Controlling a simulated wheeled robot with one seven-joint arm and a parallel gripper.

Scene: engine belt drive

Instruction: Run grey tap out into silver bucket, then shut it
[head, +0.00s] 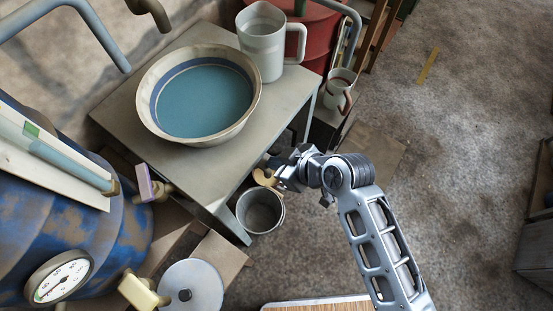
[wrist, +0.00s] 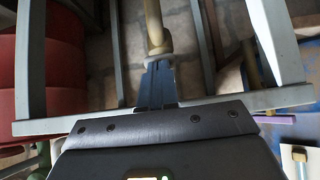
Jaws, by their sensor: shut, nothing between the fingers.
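The silver bucket (head: 260,212) stands low beside the front corner of the grey table, its inside dark, with no water visible. A tan curved spout (head: 265,178) hangs over its rim. My gripper (head: 277,164) is shut and empty beside this spout at the table's edge. In the wrist view, the shut fingers (wrist: 157,85) point at a tan pipe with a grey collar (wrist: 158,60); I cannot tell whether they touch it. A grey bent pipe (head: 103,40) shows at the upper left. I cannot tell which fitting is the grey tap's handle.
The grey table (head: 190,185) holds a wide basin of blue water (head: 205,98) and a grey jug (head: 262,45). A blue rusty tank (head: 60,215) with a gauge stands at the left. A white mug (head: 338,92) stands behind my gripper. Open floor (head: 460,150) lies to the right.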

